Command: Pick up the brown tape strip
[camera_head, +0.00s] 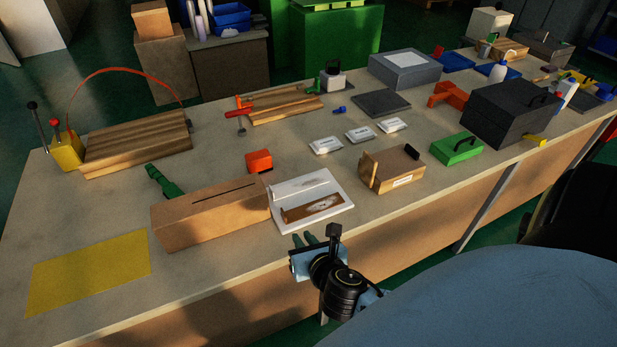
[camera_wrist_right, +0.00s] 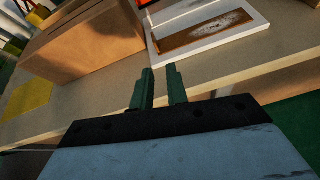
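The brown tape strip (camera_head: 298,214) appears as a flat brown piece with a pale, worn patch. It lies on the front half of a white board (camera_head: 335,183) near the front edge of the bench. It also shows at the top of the right wrist view (camera_wrist_right: 183,40), on the white board. My right gripper (camera_head: 304,239) is in front of the bench edge, nearer to me than the board and apart from the strip. In the wrist view its two dark green fingers (camera_wrist_right: 160,72) stand a small gap apart with nothing between them. My left gripper is not in view.
A long cardboard box (camera_head: 200,222) with a slot stands left of the board. A small brown box (camera_head: 392,168) stands right of it. A red-orange block (camera_head: 259,161) is behind. A yellow sheet (camera_head: 88,270) lies at the left. Bare bench top shows along the front edge.

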